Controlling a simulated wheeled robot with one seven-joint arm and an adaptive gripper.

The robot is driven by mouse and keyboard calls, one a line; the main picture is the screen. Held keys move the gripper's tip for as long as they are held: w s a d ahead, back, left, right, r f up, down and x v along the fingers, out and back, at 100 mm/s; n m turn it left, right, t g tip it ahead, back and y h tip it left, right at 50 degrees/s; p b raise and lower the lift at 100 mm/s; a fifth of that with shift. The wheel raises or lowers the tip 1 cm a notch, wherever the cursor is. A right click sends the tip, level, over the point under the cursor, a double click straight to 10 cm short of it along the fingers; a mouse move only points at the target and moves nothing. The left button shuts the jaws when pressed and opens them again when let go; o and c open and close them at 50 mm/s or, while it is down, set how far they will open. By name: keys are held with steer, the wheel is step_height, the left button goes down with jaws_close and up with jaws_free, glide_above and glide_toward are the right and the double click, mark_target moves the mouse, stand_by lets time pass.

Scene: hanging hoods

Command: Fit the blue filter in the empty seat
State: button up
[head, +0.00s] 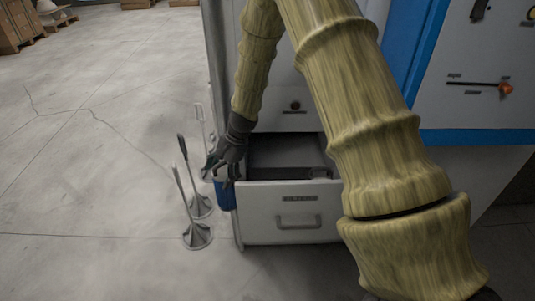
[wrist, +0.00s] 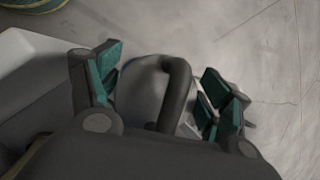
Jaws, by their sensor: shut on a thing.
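The blue filter (head: 226,194) hangs below my gripper (head: 221,172), beside the left front corner of the open drawer. My gripper is shut on it, with the filter's upper part hidden by the fingers in the head view. In the wrist view the teal-padded fingers stand either side of a dark curved handle (wrist: 177,88) on a rounded grey top (wrist: 140,85). I cannot tell from the head view whether the filter touches the drawer. No empty seat can be made out in either view.
The white drawer (head: 265,222) is pulled out of the cabinet. Slim metal stands with round bases (head: 197,237) are on the floor just left of the filter. A panel with an orange-ended lever (head: 505,88) is at upper right. Open concrete floor (head: 80,200) lies left.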

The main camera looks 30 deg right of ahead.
steer(key=s+d+r+m+t+h, duration=0.1)
steer(key=d+m+t+h, duration=0.1)
steer(key=d+m, duration=0.4)
steer(key=s+d+r+m+t+h+p, duration=0.1)
steer(key=d+m, duration=0.6)
steer(key=d, duration=0.4)
steer(key=shift+s+t+h, duration=0.35)
steer(key=shift+t+h, duration=0.05)
step_height(320, 180, down, 5)
steer(key=b, duration=0.4)
steer(key=shift+r+b, duration=0.15)
steer(key=shift+b, duration=0.25)
steer(key=shift+s+a, duration=0.1)
steer(key=shift+a, duration=0.25)
stand_by(0.4)
steer(key=shift+f+b, duration=2.2)
steer(key=shift+f, duration=0.6)
steer(key=o, duration=1.1)
